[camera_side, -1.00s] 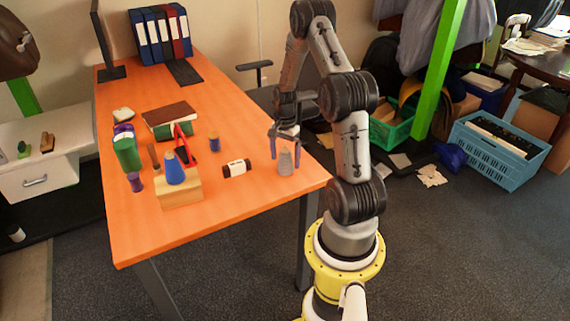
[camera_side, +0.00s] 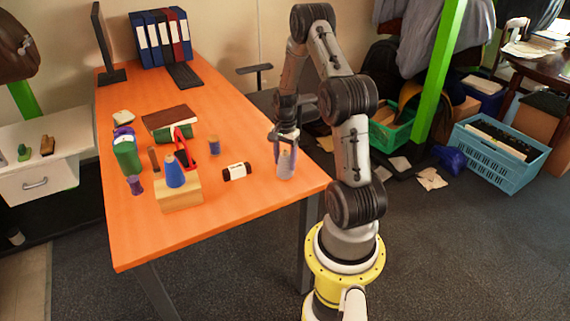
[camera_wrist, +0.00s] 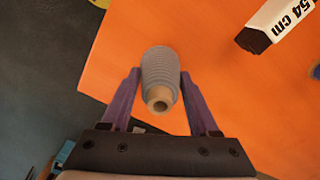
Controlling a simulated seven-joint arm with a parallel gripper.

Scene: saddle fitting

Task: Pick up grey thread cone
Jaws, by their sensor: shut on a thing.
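The grey thread cone (camera_side: 285,163) stands upright near the right edge of the orange table in the side view. In the wrist view the cone (camera_wrist: 160,78) is seen from above, its tan tip towards the camera, between the purple fingers. My gripper (camera_side: 286,160) points down around the cone, with one finger on each side, and is shut on it. The gripper also shows in the wrist view (camera_wrist: 160,85). The cone's base appears to be at the tabletop; I cannot tell whether it touches.
A blue cone (camera_side: 174,172) stands on a wooden block (camera_side: 180,195) further left, near a green container (camera_side: 127,154) and a small blue spool (camera_side: 214,147). The orange table's (camera_side: 235,205) front is clear.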

